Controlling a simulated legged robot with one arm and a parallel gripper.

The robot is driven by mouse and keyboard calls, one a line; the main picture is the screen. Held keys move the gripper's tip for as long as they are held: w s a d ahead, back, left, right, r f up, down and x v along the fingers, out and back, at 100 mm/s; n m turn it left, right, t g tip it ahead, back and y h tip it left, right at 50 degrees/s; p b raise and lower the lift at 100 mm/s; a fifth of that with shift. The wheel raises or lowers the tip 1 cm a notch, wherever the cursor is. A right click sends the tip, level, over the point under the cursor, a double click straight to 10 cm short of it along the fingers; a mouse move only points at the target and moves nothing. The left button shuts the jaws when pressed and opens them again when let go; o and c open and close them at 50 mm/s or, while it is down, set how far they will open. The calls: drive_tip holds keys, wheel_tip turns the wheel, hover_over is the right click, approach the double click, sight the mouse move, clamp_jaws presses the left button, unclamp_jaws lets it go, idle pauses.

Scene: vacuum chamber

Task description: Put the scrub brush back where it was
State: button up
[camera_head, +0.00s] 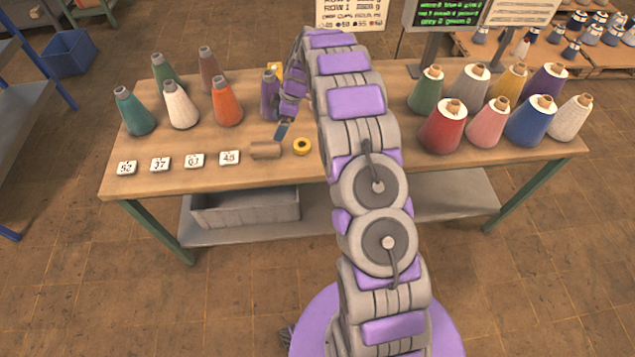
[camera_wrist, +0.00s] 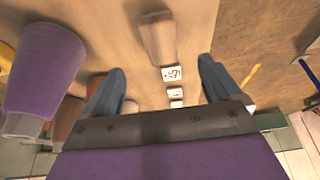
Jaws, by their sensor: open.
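A brown, elongated block (camera_head: 265,149) lies on the wooden table near its front edge. It also shows in the wrist view (camera_wrist: 158,38), at top centre. No bristles show, so I cannot tell whether it is the scrub brush, and I see no other brush. My gripper (camera_head: 283,130) is above the table just behind and right of this block. In the wrist view its two blue-grey fingers (camera_wrist: 160,85) are apart with nothing between them. The block lies beyond the fingertips.
A purple cone (camera_head: 269,95) stands close by my gripper. A yellow tape roll (camera_head: 302,146) lies right of the block. Numbered tags (camera_head: 195,161) line the front left. Coloured yarn cones stand at left and on the right (camera_head: 443,127). A grey bin (camera_head: 245,208) is on the lower shelf.

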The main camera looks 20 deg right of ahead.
drive_tip(key=s+a+r+m+g+h, duration=0.1)
drive_tip(key=s+a+r+m, duration=0.25)
drive_tip(key=s+r, duration=0.65)
drive_tip(key=s+a+r+m+g+h, duration=0.15)
drive_tip(key=s+r+m, duration=0.25)
drive_tip(key=s+r, duration=0.6)
drive_tip(key=s+m+h, duration=0.1)
drive_tip(key=s+m, duration=0.6)
drive_tip(key=s, duration=2.4)
drive_tip(key=shift+g+h, duration=0.35)
drive_tip(key=shift+a, duration=0.1)
